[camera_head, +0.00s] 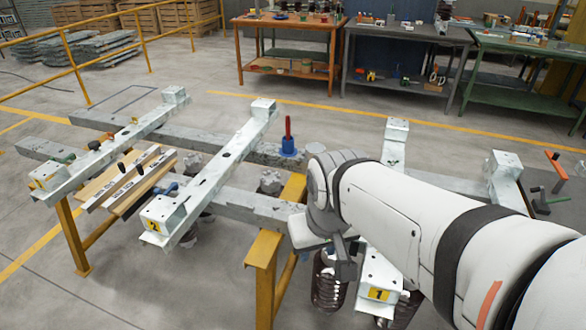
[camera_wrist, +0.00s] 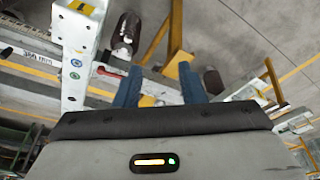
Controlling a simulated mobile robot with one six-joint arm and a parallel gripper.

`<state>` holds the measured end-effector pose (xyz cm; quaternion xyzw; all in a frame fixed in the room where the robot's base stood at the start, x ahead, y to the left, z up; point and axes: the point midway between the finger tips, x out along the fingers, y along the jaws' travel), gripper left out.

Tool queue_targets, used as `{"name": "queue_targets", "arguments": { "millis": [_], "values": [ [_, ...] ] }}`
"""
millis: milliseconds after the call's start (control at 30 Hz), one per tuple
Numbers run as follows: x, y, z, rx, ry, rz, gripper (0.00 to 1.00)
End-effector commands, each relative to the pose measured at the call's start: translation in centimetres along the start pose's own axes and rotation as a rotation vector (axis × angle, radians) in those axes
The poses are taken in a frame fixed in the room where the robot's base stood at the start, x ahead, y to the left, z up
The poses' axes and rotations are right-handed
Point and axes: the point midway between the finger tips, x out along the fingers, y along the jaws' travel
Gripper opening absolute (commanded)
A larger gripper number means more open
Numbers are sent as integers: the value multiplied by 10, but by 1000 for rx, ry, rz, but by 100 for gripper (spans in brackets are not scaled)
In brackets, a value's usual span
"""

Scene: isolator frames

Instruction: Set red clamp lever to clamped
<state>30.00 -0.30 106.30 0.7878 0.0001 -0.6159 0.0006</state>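A red lever (camera_head: 288,127) stands upright on a blue base (camera_head: 288,146), on a grey beam left of my arm in the head view. A second, orange-red lever (camera_head: 556,165) sits on a dark green clamp-like part at the far right; I cannot tell which one is the clamp lever meant. My gripper (camera_wrist: 160,82) shows two dark blue fingers standing apart in the wrist view, with nothing held between them. In the head view my gripper (camera_head: 345,262) is partly hidden and hangs above the frame, apart from both levers.
White rails (camera_head: 215,172) and grey beams (camera_head: 185,133) rest on yellow stands (camera_head: 262,252). Workbenches (camera_head: 290,22) with tools stand behind. The floor between is clear.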

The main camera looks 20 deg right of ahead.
Motion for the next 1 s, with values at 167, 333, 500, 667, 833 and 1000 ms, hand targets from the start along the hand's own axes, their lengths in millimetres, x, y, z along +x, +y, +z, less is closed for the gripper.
{"name": "queue_targets", "arguments": {
  "millis": [167,333,500,667,833,1000],
  "values": [
    [0,0,0,-1,-2,1,41],
    [11,3,-4,-56,-69,41,41],
    [38,16,-16,-221,-253,164,41],
    [68,42,-34,-421,-465,307,41],
    [102,66,-61,-635,-679,463,41],
    [142,83,-93,-852,-877,623,41]
  ]
}}
